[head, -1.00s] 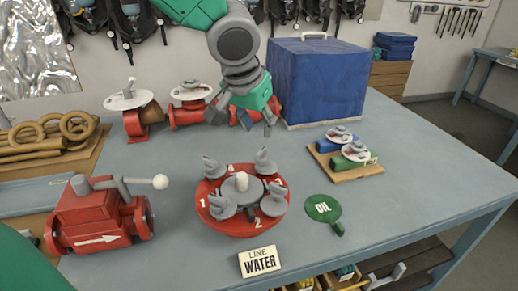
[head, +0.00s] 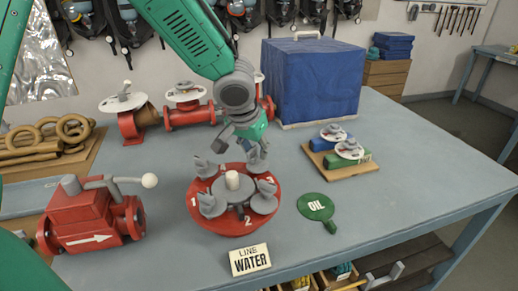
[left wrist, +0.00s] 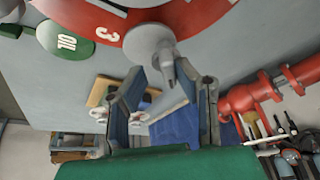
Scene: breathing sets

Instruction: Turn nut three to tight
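A red round flange (head: 205,222) stands on the table, with a grey centre, a white knob and several grey winged nuts around it, beside painted numbers. My left gripper (head: 242,147) is above its back right part. In the left wrist view my left gripper (left wrist: 160,88) is open, with a gap between its fingers. The grey winged nut beside the number 3 (left wrist: 150,44) is just ahead of the fingertips, its wing near the gap. I cannot tell whether a finger touches it. In the head view this nut (head: 257,163) is partly hidden by the gripper.
A red valve (head: 90,222) with a lever stands at left. A WATER sign (head: 250,260) and a green OIL tag (head: 316,207) lie in front and at right. A blue box (head: 312,80) and red pipe pieces (head: 183,114) stand behind.

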